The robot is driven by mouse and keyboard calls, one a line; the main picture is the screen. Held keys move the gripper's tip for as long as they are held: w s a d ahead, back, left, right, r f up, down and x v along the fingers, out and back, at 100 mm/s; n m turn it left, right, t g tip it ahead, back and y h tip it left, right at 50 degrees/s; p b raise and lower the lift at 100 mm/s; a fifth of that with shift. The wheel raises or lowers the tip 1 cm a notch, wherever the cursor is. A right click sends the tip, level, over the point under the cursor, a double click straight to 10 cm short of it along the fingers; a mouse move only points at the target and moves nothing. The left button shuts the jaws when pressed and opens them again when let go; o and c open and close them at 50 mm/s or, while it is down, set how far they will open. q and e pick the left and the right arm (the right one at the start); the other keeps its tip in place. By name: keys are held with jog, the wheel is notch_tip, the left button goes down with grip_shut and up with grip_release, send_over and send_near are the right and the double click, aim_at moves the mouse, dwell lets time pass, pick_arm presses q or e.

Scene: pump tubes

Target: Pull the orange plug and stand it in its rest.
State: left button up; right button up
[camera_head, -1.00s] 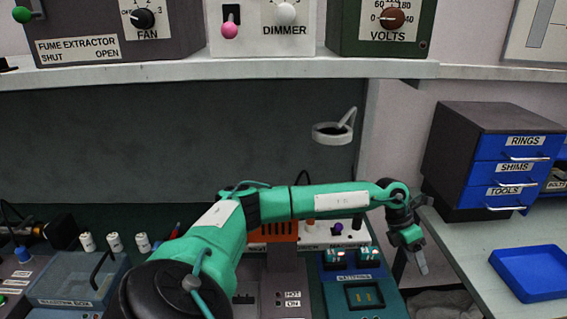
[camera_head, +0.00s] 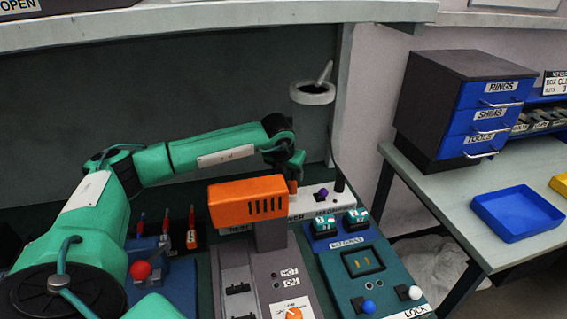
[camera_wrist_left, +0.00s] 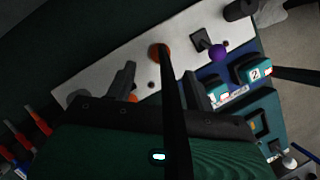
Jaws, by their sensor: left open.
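The orange plug (camera_head: 293,186) stands on the white power strip (camera_head: 328,200) behind the orange-topped machine, beside a purple knob-like plug (camera_head: 320,193). My left gripper (camera_head: 296,165) is open, just above the orange plug. In the left wrist view the orange plug (camera_wrist_left: 159,50) shows from above, ahead of and between the two dark fingers (camera_wrist_left: 162,80), with a dark strip running from it toward the camera. I cannot tell whether the fingers touch it. The purple plug (camera_wrist_left: 218,53) is to its right. I cannot make out the orange plug's rest. My right gripper is not in view.
The orange-topped machine (camera_head: 248,200) stands close in front of the strip. Teal numbered blocks (camera_head: 340,220) sit to the right. Red-tipped tools (camera_head: 165,228) stand to the left. A lamp ring (camera_head: 312,93) hangs above. A blue tray (camera_head: 517,214) lies on the right table.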

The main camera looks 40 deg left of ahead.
aim_at(292, 181)
pick_arm(q)
jog(key=p+x, duration=0.1)
jog(key=x, duration=0.4)
jog(key=shift+w+f, duration=0.1)
jog(key=shift+f, duration=0.3)
jog(key=shift+x, duration=0.8)
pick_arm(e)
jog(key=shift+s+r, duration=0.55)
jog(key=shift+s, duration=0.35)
pick_arm(q)
jog(key=shift+r, duration=0.1)
jog(key=shift+c, duration=0.4)
grip_shut()
jog(key=shift+a+r+p, duration=0.1)
jog(key=shift+r+p, duration=0.25)
jog(key=shift+r, duration=0.25)
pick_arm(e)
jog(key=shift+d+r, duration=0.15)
pick_arm(q)
jog(key=shift+r, duration=0.1)
